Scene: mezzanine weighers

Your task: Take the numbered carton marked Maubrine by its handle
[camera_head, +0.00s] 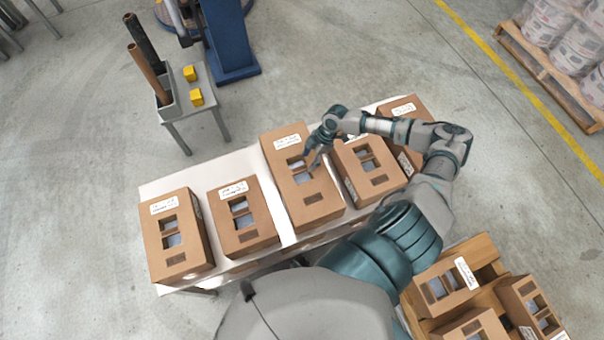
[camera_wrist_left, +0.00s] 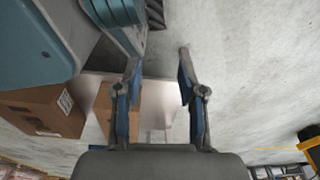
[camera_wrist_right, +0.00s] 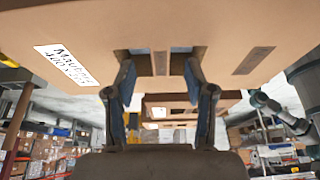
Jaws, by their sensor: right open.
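The Maubrine carton (camera_wrist_right: 210,25) is a brown box with a white label reading Maubrine and a number. It fills the top of the right wrist view. Its handle is a cardboard strip (camera_wrist_right: 160,62) between two cut-out openings. My right gripper (camera_wrist_right: 160,75) is open, with one finger on each side of the strip, at the openings; contact cannot be told. In the head view my right gripper (camera_head: 312,160) is over the middle carton (camera_head: 315,205), whose label is too small to read. My left gripper (camera_wrist_left: 158,55) is open and empty in the left wrist view.
Similar cartons stand on the white table (camera_head: 165,186), at left (camera_head: 178,240), second from left (camera_head: 242,220) and right (camera_head: 368,170). More cartons sit on a pallet (camera_head: 480,252) at lower right. A small grey stand (camera_head: 200,105) with yellow blocks is behind.

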